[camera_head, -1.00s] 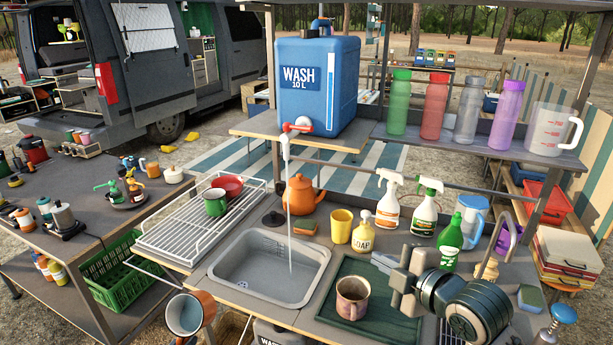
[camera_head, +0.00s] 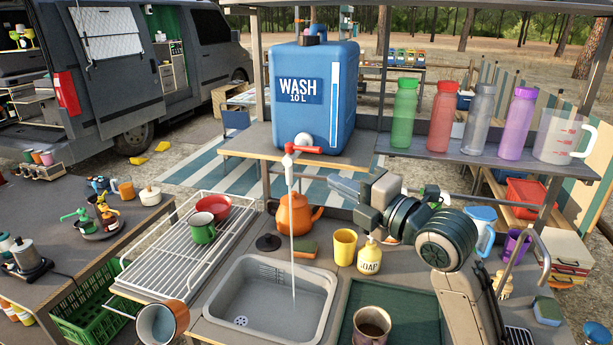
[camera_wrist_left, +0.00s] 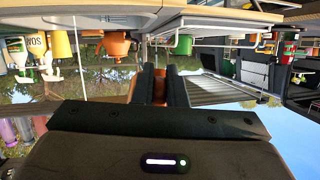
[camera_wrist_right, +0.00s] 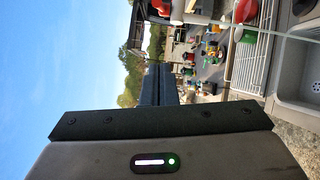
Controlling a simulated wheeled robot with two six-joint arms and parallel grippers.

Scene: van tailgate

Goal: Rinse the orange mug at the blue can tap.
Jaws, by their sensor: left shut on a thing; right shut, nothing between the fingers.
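The orange mug (camera_head: 176,316) is at the lower left in the head view, in front of the drying rack and left of the sink, its pale blue inside showing. My left gripper (camera_wrist_left: 165,85) is shut with orange between its fingers in the left wrist view; in the head view I cannot make it out. The blue can (camera_head: 314,100) stands on the shelf; its tap (camera_head: 303,148) has a red lever, and a thin water stream falls from the spout into the sink (camera_head: 226,307). My right gripper (camera_head: 340,188) is shut and empty, right of the stream; it also shows in the right wrist view (camera_wrist_right: 158,84).
A brownish mug (camera_head: 372,325) stands on the green mat (camera_head: 420,310) right of the sink. An orange kettle (camera_head: 294,216), yellow cup (camera_head: 344,247) and soap bottle (camera_head: 369,258) stand behind the sink. The drying rack (camera_head: 165,262) holds a red bowl (camera_head: 212,206) and a green mug (camera_head: 202,230).

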